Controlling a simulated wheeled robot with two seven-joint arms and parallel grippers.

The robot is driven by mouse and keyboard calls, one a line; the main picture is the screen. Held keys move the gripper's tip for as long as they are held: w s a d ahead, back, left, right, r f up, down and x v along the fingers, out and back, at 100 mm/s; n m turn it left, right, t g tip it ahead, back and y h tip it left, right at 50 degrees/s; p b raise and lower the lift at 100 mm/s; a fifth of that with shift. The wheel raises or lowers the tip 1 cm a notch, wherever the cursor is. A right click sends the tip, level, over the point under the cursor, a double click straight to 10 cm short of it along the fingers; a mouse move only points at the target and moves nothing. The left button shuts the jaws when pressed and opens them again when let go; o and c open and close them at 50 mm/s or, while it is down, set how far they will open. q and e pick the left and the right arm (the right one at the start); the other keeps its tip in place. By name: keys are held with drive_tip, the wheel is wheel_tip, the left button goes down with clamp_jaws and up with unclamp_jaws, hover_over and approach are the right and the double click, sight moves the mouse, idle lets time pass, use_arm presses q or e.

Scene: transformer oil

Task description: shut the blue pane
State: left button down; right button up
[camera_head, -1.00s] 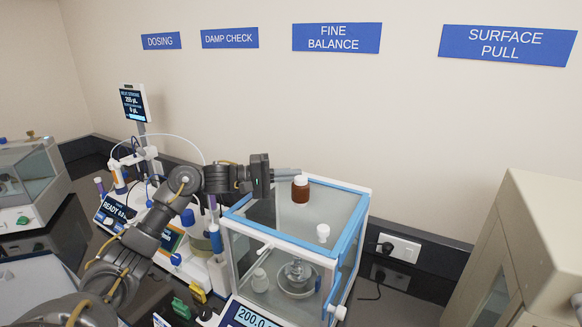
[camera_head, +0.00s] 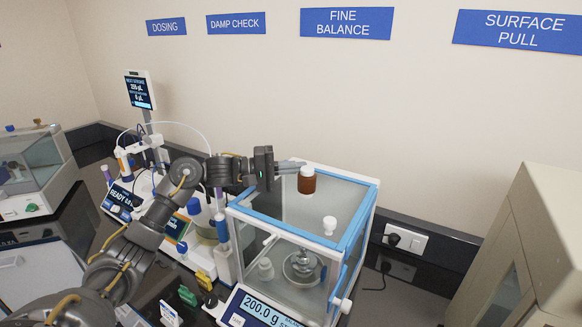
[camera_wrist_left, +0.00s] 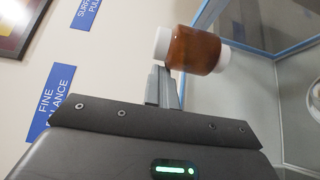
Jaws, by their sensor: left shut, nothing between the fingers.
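The fine balance has a clear case with blue-edged panes. The blue edging (camera_head: 285,228) runs around its top and down the front right corner; I cannot tell how far any pane stands open. My left gripper (camera_head: 300,164) is shut and empty above the back left of the case. Its fingertips are beside the white cap of a brown bottle (camera_head: 307,181); whether they touch is unclear. The left wrist view shows the shut fingers (camera_wrist_left: 162,85) by the bottle (camera_wrist_left: 200,50). My right gripper is not in view.
A small white knob or cap (camera_head: 329,225) shows at the top of the case. A weight (camera_head: 302,265) sits on the pan inside. Dosing equipment (camera_head: 190,215) crowds the left. A large beige machine (camera_head: 530,240) stands at the right, with a wall socket (camera_head: 405,238) between.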

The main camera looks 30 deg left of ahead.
use_arm(q)
drive_tip(key=shift+s+d+f, duration=0.2)
drive_tip(key=shift+a+f+b, duration=0.1)
drive_tip(key=shift+a+b, duration=0.05)
drive_tip(key=shift+b, duration=0.15)
drive_tip(key=b+v, duration=0.4)
drive_tip(key=v, duration=0.5)
drive_tip(key=shift+s+a, duration=0.2)
drive_tip(key=shift+a, duration=0.1)
drive_tip(key=shift+a+b, duration=0.4)
drive_tip(key=shift+b, duration=0.05)
drive_tip(key=shift+s+r, duration=0.15)
drive_tip(key=shift+r, duration=0.15)
drive_tip(key=shift+s+a, duration=0.1)
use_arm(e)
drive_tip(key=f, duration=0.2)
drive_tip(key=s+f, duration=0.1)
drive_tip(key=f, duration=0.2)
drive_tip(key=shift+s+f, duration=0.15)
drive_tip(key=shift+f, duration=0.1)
